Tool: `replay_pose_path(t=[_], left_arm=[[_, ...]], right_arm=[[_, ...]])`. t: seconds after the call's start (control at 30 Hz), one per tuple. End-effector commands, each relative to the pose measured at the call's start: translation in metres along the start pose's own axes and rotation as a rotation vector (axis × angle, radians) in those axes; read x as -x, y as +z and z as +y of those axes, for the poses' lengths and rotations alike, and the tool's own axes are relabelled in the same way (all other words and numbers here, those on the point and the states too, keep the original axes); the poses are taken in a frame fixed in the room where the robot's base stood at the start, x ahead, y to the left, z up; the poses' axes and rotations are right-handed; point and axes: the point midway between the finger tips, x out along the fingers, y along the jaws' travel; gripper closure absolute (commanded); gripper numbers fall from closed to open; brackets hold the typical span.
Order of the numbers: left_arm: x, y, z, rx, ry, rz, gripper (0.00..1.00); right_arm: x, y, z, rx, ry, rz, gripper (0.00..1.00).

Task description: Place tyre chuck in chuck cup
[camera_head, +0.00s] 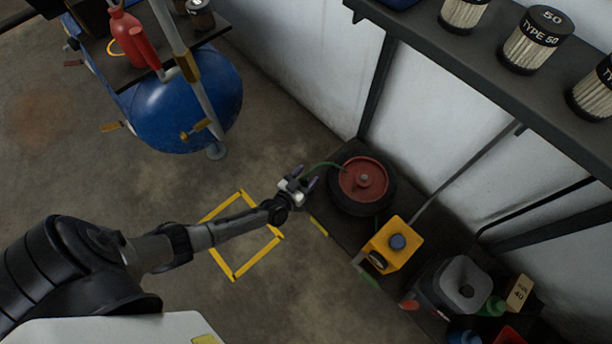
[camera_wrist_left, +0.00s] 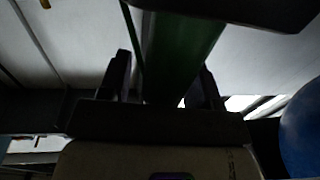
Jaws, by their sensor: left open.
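My left gripper (camera_head: 304,179) is open beside the wheel with the black tyre (camera_head: 363,185) and red hub, at the edge of the low dark shelf. A thin green hose (camera_head: 320,165) curves between the gripper and the wheel. In the left wrist view a dark green, round-sided thing (camera_wrist_left: 182,50) shows beyond and between the open fingers (camera_wrist_left: 163,82); I cannot tell whether it is the tyre chuck. I cannot make out the chuck or the chuck cup for sure in the head view. My right gripper is not in view.
A grey container (camera_head: 462,284) and small bottles stand further right. A blue tank (camera_head: 190,105) is at upper left. An upper shelf (camera_head: 480,75) carries filters. The floor inside the yellow outline is clear.

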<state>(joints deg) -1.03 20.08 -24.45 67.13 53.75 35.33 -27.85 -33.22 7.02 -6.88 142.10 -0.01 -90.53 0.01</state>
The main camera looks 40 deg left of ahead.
Motion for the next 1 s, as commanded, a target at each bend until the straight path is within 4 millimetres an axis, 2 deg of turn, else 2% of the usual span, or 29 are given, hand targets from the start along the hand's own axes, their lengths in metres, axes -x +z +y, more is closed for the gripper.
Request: replay_pose_path(t=[0.07,0.17,0.6,0.8,1.0], left_arm=[[0.000,-0.003,0.000,0.001,0.001,0.002,0.42],[0.015,-0.005,0.000,-0.001,0.000,-0.005,0.42],[0.093,-0.005,0.000,0.000,-0.001,-0.003,0.42],[0.113,-0.004,0.000,-0.001,0.000,-0.001,0.42],[0.120,-0.003,0.001,0.002,0.004,-0.003,0.42]], right_arm=[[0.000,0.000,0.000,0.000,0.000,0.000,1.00],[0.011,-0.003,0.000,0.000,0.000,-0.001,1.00],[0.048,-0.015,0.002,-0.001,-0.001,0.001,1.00],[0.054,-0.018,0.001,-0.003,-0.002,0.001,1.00],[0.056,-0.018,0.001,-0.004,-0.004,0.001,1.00]])
